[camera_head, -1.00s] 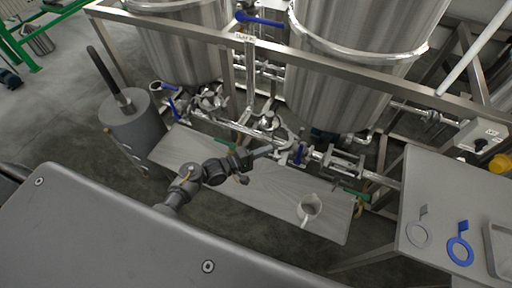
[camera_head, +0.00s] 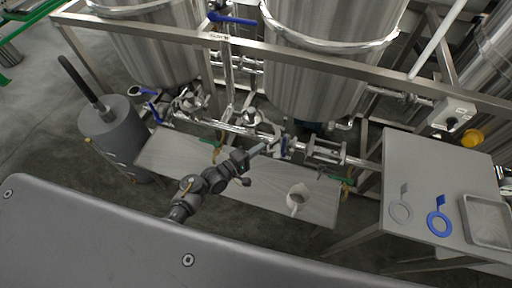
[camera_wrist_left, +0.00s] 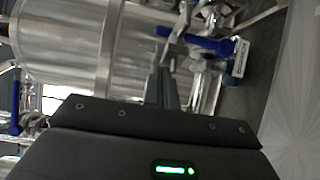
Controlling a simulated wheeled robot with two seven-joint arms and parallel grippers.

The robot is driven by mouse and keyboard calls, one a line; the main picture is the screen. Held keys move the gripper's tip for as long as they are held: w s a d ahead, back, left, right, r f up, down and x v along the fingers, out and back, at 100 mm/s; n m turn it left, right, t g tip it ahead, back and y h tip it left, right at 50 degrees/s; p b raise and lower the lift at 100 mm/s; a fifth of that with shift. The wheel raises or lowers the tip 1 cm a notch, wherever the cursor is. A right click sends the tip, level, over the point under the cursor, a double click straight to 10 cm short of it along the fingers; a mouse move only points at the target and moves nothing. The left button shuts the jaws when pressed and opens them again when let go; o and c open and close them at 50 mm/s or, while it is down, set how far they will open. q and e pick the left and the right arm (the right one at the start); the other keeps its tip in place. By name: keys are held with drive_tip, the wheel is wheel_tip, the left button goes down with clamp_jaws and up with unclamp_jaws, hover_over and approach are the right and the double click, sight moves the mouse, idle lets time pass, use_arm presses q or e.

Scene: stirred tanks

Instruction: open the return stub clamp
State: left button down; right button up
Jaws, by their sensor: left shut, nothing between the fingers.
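My left gripper (camera_head: 260,148) is shut and empty. Clamped fittings show on the pipe run at the left (camera_head: 188,102) and middle (camera_head: 252,117). I cannot tell which is the return stub clamp, or whether the fingers touch anything. My right gripper is not in view.
Two steel tanks (camera_head: 320,60) stand behind a frame rail (camera_head: 300,62). A grey cylinder (camera_head: 112,130) stands left.

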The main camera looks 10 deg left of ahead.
use_arm(q)
drive_tip(key=a+v, duration=0.1)
drive_tip(key=v, duration=1.2)
drive_tip(key=shift+w+b, duration=0.3)
drive_tip(key=shift+b, duration=0.1)
